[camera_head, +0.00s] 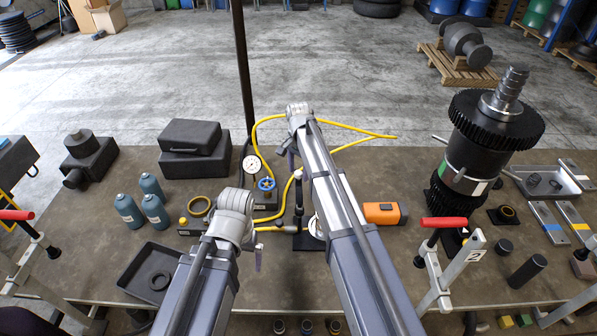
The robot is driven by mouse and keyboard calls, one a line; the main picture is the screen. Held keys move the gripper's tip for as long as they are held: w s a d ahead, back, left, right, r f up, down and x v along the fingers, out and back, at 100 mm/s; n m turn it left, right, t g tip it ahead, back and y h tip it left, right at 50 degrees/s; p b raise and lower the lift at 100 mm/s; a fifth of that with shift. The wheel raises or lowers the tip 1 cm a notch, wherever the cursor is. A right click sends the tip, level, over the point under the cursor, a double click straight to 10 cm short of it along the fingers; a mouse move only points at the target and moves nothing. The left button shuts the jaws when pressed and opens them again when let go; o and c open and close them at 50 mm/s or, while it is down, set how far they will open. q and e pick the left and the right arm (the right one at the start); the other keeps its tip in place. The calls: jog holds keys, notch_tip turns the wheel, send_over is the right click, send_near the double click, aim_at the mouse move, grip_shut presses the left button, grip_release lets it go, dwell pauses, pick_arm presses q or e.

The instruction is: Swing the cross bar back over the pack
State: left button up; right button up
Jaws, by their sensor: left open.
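My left gripper (258,258) is mostly hidden behind its grey wrist; only a small finger part shows below it, left of a black stand. My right gripper (291,160) shows as a small finger part beside its wrist, above the bench behind the stand; its jaw opening is not visible. The black stand (298,222) has an upright post and a dark base, and my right arm covers its right side. A pale round part (317,228) shows partly beside that arm. I cannot clearly make out the cross bar or the pack; they may be hidden by my arms.
A gauge (253,165), blue valve wheel (267,184) and yellow hose (340,126) lie behind the stand. Teal bottles (153,210) and a black tray (150,276) are left. An orange tool (385,213), red-handled clamp (443,222) and tall geared shaft (478,150) are right.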

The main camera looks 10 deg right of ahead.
grip_shut()
dwell(0.3)
dwell(1.0)
